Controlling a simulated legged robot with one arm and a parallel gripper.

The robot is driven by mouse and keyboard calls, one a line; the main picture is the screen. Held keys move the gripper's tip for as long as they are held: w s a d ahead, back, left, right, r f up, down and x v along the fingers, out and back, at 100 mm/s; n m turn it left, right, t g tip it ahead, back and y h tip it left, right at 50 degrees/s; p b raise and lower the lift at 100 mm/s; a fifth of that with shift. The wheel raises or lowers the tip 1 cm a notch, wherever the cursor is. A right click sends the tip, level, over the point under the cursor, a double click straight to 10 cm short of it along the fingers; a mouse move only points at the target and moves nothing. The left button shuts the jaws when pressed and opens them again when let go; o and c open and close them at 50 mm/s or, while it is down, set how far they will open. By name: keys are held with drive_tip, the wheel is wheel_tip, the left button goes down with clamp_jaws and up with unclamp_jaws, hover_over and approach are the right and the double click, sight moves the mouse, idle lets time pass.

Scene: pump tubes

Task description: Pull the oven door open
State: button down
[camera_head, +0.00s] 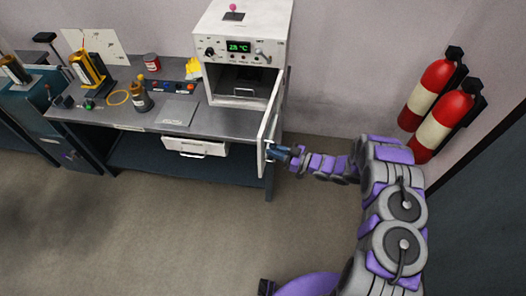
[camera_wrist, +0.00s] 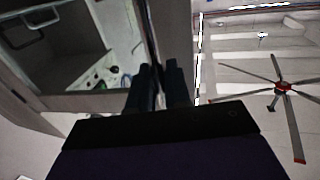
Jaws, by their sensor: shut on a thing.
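The white oven (camera_head: 240,45) stands on the right end of the workbench with a green display on its front. Its door (camera_head: 266,130) is swung open, out to the right of the dark oven cavity (camera_head: 240,82). My gripper (camera_head: 270,150) is shut on the door handle (camera_head: 267,146), at the door's outer edge. In the wrist view my two dark fingers (camera_wrist: 158,85) are close together at the door's edge. The grip itself is partly hidden there.
The workbench (camera_head: 170,118) carries a red can (camera_head: 151,62), a yellow device (camera_head: 90,72) and several small items. A drawer (camera_head: 196,148) sits open under it. Fire extinguishers (camera_head: 437,95) hang on the right wall. The floor (camera_head: 170,220) in front is clear.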

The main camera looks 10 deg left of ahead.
drive_tip(key=shift+w+d+r+b, duration=0.15)
drive_tip(key=shift+d+b, duration=0.1)
drive_tip(key=shift+d, duration=0.35)
drive_tip(key=shift+w+d+r+b, duration=0.1)
drive_tip(key=shift+d+b, duration=0.1)
drive_tip(key=shift+d, duration=0.4)
drive_tip(key=c, duration=1.3)
unclamp_jaws()
drive_tip(key=shift+c, duration=0.2)
drive_tip(key=shift+f, duration=0.15)
drive_tip(key=v, duration=1.7)
drive_tip(key=shift+d, duration=0.25)
drive_tip(key=shift+s, duration=0.1)
